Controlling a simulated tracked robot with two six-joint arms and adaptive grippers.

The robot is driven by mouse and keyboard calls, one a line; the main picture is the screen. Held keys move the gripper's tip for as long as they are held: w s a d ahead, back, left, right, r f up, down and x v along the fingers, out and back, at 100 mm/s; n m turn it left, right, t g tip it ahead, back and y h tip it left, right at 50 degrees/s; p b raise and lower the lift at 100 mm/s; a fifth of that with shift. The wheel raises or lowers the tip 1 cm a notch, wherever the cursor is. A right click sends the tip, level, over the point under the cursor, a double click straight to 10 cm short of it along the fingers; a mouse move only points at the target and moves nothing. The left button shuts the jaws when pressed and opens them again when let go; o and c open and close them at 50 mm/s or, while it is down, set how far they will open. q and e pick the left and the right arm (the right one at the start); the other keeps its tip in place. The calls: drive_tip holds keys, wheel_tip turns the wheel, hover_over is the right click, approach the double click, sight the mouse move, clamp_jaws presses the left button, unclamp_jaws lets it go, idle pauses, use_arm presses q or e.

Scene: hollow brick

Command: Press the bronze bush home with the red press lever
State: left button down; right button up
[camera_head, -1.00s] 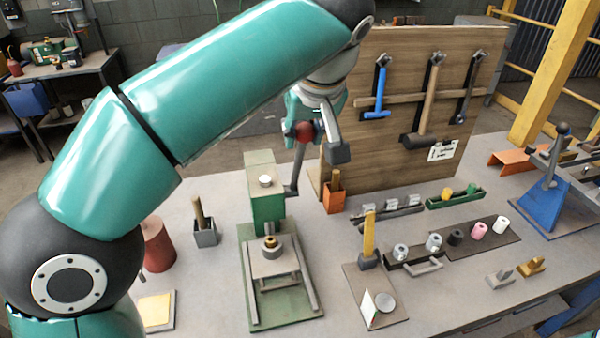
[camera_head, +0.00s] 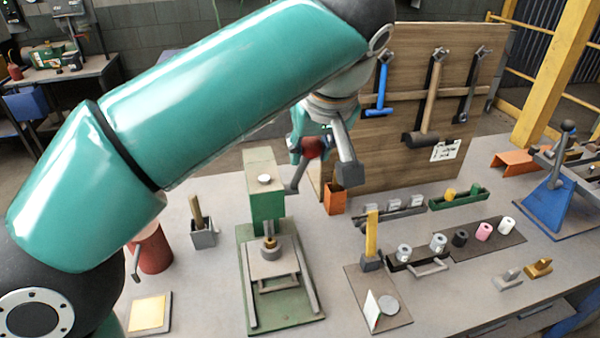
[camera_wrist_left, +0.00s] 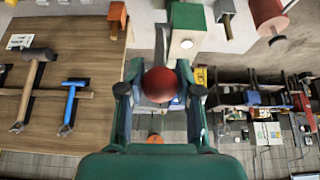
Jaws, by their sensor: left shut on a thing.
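The green press (camera_head: 264,208) stands at the middle left of the bench. The bronze bush (camera_head: 269,243) sits on its bed under the grey ram (camera_head: 268,229); the ram appears to be down at the bush, but contact is too small to tell. The red ball knob (camera_head: 313,147) tops the grey press lever (camera_head: 298,178), which tilts up and right from the press. My left gripper (camera_head: 322,152) is shut on the red knob. In the left wrist view the knob (camera_wrist_left: 160,85) sits between both fingers. My right gripper is not in view.
The tool board (camera_head: 400,170) with hammers stands behind the gripper, and an orange holder (camera_head: 335,198) is close to its right. A grey holder (camera_head: 203,236) and red can (camera_head: 153,250) are left of the press. Small parts cover the bench to the right.

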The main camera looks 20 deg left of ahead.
use_arm(q)
drive_tip(key=shift+s+d+f+b, duration=0.35)
drive_tip(key=shift+s+d+f, duration=0.05)
drive_tip(key=shift+s+f, duration=0.1)
drive_tip(key=shift+s+d+f+b, duration=0.35)
drive_tip(key=shift+s+f+b, duration=0.2)
drive_tip(key=shift+f+b, duration=0.15)
drive_tip(key=shift+s+d+f+b, duration=0.4)
drive_tip(key=shift+s+f+b, duration=0.15)
drive_tip(key=shift+b, duration=0.3)
drive_tip(key=shift+s+d+f+b, duration=0.35)
drive_tip(key=shift+s+f+b, duration=0.15)
drive_tip(key=shift+f+b, duration=0.25)
drive_tip(key=shift+s+d+f+b, duration=0.25)
drive_tip(key=shift+s+f+b, duration=0.15)
drive_tip(key=shift+f+b, duration=0.4)
drive_tip(key=shift+s+d+f+b, duration=0.3)
drive_tip(key=shift+s+f+b, duration=0.1)
drive_tip(key=shift+f+b, duration=0.4)
drive_tip(key=shift+s+d+f+b, duration=0.25)
drive_tip(key=shift+s+f+b, duration=0.15)
drive_tip(key=shift+f+b, duration=0.4)
